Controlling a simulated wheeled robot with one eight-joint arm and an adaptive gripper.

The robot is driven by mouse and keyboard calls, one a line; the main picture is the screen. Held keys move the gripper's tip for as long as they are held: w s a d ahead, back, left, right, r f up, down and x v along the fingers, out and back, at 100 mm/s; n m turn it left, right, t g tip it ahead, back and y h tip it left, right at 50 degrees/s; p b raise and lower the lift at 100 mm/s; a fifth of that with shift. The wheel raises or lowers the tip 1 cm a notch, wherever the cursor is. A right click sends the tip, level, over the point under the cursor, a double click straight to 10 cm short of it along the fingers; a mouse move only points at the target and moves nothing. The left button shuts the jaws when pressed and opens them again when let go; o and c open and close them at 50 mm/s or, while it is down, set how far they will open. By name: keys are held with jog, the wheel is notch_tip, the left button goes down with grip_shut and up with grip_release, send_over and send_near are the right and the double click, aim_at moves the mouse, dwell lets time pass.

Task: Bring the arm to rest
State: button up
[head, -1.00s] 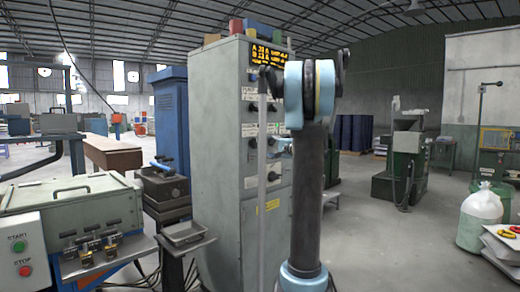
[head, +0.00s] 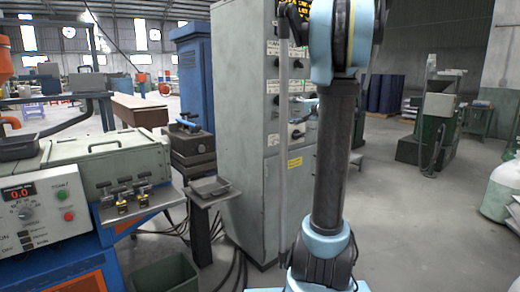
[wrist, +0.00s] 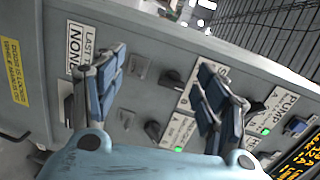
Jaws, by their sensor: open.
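My gripper (wrist: 160,100) shows in the wrist view with its two dark blue-padded fingers spread wide apart. It is open and nothing is between the fingers. Behind the fingers is the grey control cabinet (wrist: 150,45) with knobs, labels and green lights, tilted in this view. In the head view my arm stands upright in front of the same grey cabinet (head: 240,130). The gripper cannot be made out clearly in the head view.
A bench machine with a red digital display (head: 18,194) stands at the left. A small metal tray (head: 210,187) on a stand and a dark bin (head: 165,275) are left of the cabinet.

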jog(key=s+a+f+n+g+h, duration=0.25)
jog(key=s+a+f+g, duration=0.2)
jog(key=s+f, duration=0.55)
jog(key=s+a+f+n+g+h, duration=0.1)
jog(key=s+a+f+n+g, duration=0.4)
jog(key=s, duration=0.9)
jog(key=s+d+f+n+h, duration=0.1)
jog(key=s+d+f+h, duration=0.2)
jog(key=s+f, duration=0.5)
jog(key=s+d+f+n+g+h, duration=0.1)
jog(key=s+d+f+h, duration=0.2)
jog(key=s+f, duration=0.6)
jog(key=shift+s+d+f+h, duration=0.2)
jog(key=shift+s+d+h, duration=0.3)
jog(key=shift+s, duration=0.6)
jog(key=shift+a, duration=0.1)
jog(key=shift+w+f, duration=0.2)
jog(key=shift+w, duration=0.25)
